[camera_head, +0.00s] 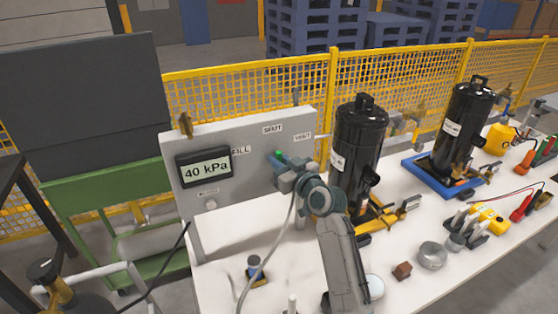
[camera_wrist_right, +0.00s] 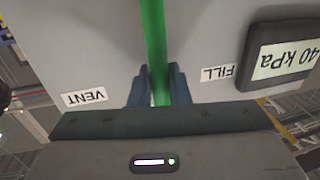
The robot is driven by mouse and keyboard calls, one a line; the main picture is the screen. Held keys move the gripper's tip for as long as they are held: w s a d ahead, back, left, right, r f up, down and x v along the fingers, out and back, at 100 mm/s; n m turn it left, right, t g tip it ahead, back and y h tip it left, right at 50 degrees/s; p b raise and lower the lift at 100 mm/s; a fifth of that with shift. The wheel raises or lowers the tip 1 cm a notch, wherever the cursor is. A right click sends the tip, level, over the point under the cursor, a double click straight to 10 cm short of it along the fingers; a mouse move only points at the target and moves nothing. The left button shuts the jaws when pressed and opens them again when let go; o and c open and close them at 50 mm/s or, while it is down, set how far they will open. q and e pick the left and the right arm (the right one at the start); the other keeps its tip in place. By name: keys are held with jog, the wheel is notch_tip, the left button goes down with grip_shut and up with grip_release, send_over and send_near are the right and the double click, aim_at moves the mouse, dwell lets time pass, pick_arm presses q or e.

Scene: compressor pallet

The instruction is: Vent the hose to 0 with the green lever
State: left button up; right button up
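The green lever (camera_wrist_right: 156,40) runs upright in the right wrist view, between the upside-down VENT label (camera_wrist_right: 85,97) and FILL label (camera_wrist_right: 217,73). My right gripper (camera_wrist_right: 158,88) has one finger on each side of the lever, close against it, and looks shut on it. In the head view only a small green bit of the lever (camera_head: 279,153) shows; my right gripper (camera_head: 287,172) hides the rest. The SHUT label (camera_head: 272,129) is above it on the grey panel (camera_head: 255,190). The gauge (camera_head: 205,167) reads 40 kPa. My left gripper is not in view.
A black cylinder (camera_head: 358,140) stands just right of my right gripper, with a second one (camera_head: 462,125) further right. A hose (camera_head: 268,262) hangs in front of the panel.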

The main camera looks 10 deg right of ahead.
grip_shut()
jog(key=shift+d, duration=0.1)
jog(key=d+m, duration=0.1)
jog(key=d+m+b, duration=0.1)
jog(key=d+f+m+t+b, duration=0.1)
jog(key=m, duration=0.1)
jog(key=shift+w+d, duration=0.2)
jog(key=shift+w, duration=0.15)
jog(key=m, duration=0.1)
jog(key=d+f+m+b, duration=0.1)
jog(key=d+m, duration=0.1)
jog(key=shift+w+d+f+m+t+b, duration=0.15)
jog(key=shift+w+m+t+b, duration=0.15)
jog(key=shift+m+b, duration=0.1)
jog(key=shift+w+d+f+m+h+b, duration=0.1)
jog(key=shift+d+f+m+h+b, duration=0.45)
jog(key=shift+m, duration=0.85)
jog(key=shift+d+f+t+y, duration=0.1)
jog(key=shift+d+t+y, duration=0.1)
jog(key=shift+t+y, duration=0.1)
jog(key=o, duration=0.7)
grip_release()
